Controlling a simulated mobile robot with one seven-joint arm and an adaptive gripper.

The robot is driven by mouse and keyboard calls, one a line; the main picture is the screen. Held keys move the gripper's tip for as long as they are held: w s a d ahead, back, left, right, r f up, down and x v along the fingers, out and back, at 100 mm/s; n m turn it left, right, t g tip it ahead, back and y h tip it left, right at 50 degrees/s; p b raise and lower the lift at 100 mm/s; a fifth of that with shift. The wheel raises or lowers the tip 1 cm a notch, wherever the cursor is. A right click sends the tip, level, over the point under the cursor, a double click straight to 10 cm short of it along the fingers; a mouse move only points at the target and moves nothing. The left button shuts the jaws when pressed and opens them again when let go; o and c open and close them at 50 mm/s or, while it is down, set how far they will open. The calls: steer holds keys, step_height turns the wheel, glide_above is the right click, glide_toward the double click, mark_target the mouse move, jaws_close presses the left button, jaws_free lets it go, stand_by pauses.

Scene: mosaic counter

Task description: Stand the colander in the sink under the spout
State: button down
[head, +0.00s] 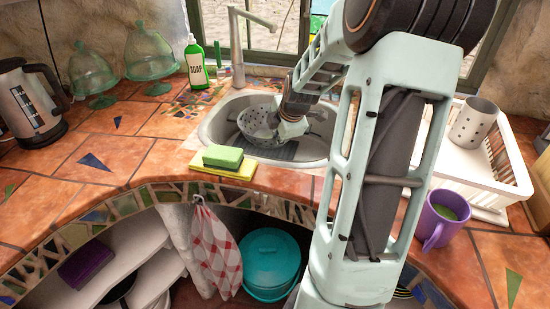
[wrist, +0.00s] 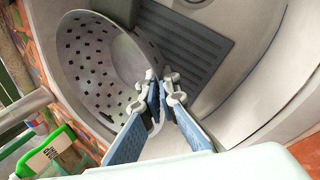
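The faucet's spout (head: 256,19) reaches over the sink from the back, above and behind the colander. My gripper (head: 284,122) is at the colander's right edge. In the wrist view, my gripper (wrist: 162,88) has its fingers closed on the rim of the colander (wrist: 95,58), one finger inside the bowl and one outside. I cannot tell whether the colander's base touches the sink floor.
A yellow and green sponge pair (head: 223,160) lies at the sink's front left edge. A green soap bottle (head: 195,62) stands left of the faucet (head: 237,60). A white dish rack (head: 475,165) and a purple mug (head: 440,222) are at right. A dark ribbed mat (wrist: 185,50) lies in the sink.

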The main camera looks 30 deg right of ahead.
steer(key=shift+f+b, duration=0.45)
steer(key=shift+f, duration=2.65)
steer(key=shift+f, duration=0.1)
steer(key=c, duration=2.2)
jaws_free()
steer(key=shift+o, duration=0.2)
steer(key=shift+r, duration=0.2)
steer(key=p+v, duration=0.4)
steer(key=v, duration=0.7)
steer(key=shift+s+r, duration=0.25)
steer(key=shift+r, duration=0.05)
